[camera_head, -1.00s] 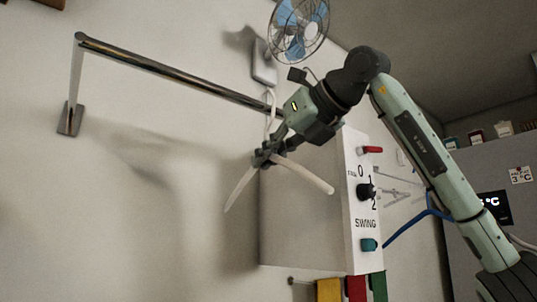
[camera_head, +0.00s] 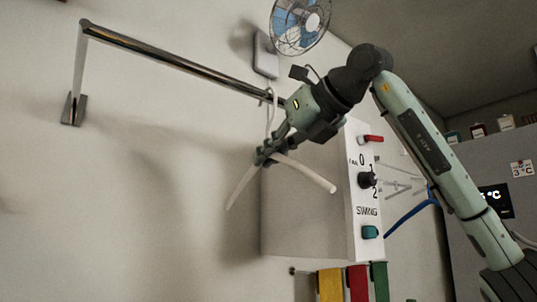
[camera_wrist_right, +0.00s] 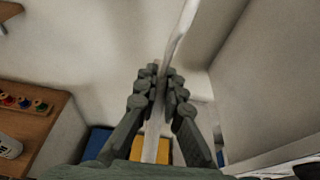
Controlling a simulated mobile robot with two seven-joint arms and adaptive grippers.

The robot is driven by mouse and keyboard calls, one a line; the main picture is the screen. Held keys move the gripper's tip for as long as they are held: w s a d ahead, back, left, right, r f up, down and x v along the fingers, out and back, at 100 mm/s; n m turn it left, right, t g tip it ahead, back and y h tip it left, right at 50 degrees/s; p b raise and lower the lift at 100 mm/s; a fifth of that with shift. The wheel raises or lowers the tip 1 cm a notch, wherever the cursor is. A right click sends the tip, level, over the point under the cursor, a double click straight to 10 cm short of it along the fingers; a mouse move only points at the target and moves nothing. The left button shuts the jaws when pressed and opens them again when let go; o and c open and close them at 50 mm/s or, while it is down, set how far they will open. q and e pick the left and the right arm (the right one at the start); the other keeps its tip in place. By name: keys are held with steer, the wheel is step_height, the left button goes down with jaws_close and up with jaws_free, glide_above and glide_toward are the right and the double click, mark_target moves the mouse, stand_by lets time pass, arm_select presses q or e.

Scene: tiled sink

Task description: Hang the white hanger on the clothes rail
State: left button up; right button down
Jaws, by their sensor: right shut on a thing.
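The white hanger (camera_head: 305,173) is held in my right gripper (camera_head: 266,155), which is shut on it near the middle. Its two arms slope down to either side and its thin hook (camera_head: 271,104) rises beside the right part of the rail. The clothes rail (camera_head: 170,63) is a shiny metal bar fixed to the wall by a bracket at the left. My gripper partly hides the rail's right end; I cannot tell whether the hook rests on the rail. In the right wrist view the hanger (camera_wrist_right: 178,40) runs between the closed fingers (camera_wrist_right: 160,90). My left gripper is not in view.
A white control box (camera_head: 365,200) with knobs stands just right of the hanger. A fan (camera_head: 299,25) is mounted above. Yellow, red and green cloths or panels (camera_head: 357,283) are below. A grey fridge-like cabinet (camera_head: 500,165) is at the right. The wall left is clear.

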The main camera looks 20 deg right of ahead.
steer(key=c, duration=1.6)
jaws_free()
steer(key=v, duration=1.2)
steer(key=shift+s, duration=0.1)
